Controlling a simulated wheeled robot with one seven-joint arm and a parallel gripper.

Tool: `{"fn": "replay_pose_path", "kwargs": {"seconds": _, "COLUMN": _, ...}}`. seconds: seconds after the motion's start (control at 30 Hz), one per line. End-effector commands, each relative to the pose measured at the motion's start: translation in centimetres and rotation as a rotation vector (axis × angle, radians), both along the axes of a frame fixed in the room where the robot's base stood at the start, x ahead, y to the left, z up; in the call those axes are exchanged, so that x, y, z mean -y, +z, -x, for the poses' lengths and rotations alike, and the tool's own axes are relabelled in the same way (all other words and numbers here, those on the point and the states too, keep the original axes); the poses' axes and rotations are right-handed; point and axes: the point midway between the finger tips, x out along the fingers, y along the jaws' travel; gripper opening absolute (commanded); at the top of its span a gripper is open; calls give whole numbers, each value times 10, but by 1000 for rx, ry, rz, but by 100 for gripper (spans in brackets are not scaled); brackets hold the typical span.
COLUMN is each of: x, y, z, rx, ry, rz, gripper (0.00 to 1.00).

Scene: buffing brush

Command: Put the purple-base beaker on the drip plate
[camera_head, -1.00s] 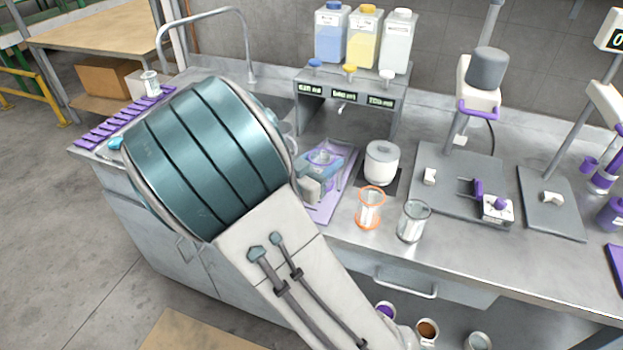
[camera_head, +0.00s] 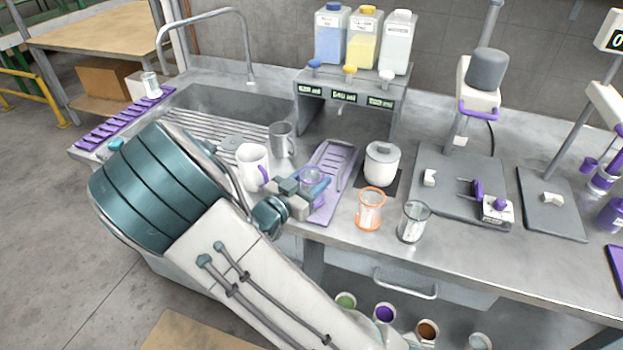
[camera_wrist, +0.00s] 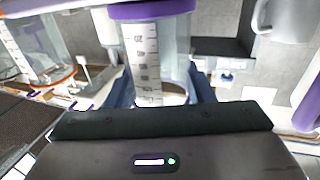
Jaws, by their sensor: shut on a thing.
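The purple-base beaker (camera_head: 311,176) is clear and sits between the blue fingers of my gripper (camera_head: 313,188). In the wrist view, the clear graduated beaker (camera_wrist: 158,55) with a purple band fills the space between the fingers of my gripper (camera_wrist: 165,92), which is shut on it. The drip plate (camera_head: 338,156) is a purple slotted tray on the bench, below the dispenser. In the head view, the beaker overlaps the plate's front half. My gripper hides part of the beaker's lower end, and I cannot tell whether it touches the plate.
An orange-ringed beaker (camera_head: 370,210) and a grey-ringed beaker (camera_head: 413,222) stand right of the plate. A white lidded pot (camera_head: 381,166) is behind them. A white mug (camera_head: 250,165) and a grey mug (camera_head: 282,140) stand left. The dispenser (camera_head: 352,88) rises behind the plate.

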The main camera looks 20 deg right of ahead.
Motion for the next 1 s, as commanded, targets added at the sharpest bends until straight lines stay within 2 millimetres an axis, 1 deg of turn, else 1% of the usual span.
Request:
{"fn": "replay_pose_path", "kwargs": {"seconds": 0.1, "x": 0, "y": -4, "z": 0, "rx": 0, "ry": 0, "rz": 0, "gripper": 12}}
{"fn": "replay_pose_path", "kwargs": {"seconds": 0.13, "x": 0, "y": -4, "z": 0, "rx": 0, "ry": 0, "rz": 0, "gripper": 54}}
{"fn": "replay_pose_path", "kwargs": {"seconds": 0.2, "x": 0, "y": -3, "z": 0, "rx": 0, "ry": 0, "rz": 0, "gripper": 70}}
{"fn": "replay_pose_path", "kwargs": {"seconds": 0.47, "x": 0, "y": -3, "z": 0, "rx": 0, "ry": 0, "rz": 0, "gripper": 70}}
{"fn": "replay_pose_path", "kwargs": {"seconds": 0.57, "x": 0, "y": 3, "z": 0, "rx": 0, "ry": 1, "rz": 0, "gripper": 70}}
{"fn": "replay_pose_path", "kwargs": {"seconds": 0.67, "x": -12, "y": -1, "z": 7, "rx": 0, "ry": 5, "rz": -1, "gripper": 70}}
{"fn": "replay_pose_path", "kwargs": {"seconds": 1.0, "x": -70, "y": -1, "z": 49, "rx": 1, "ry": 5, "rz": -2, "gripper": 70}}
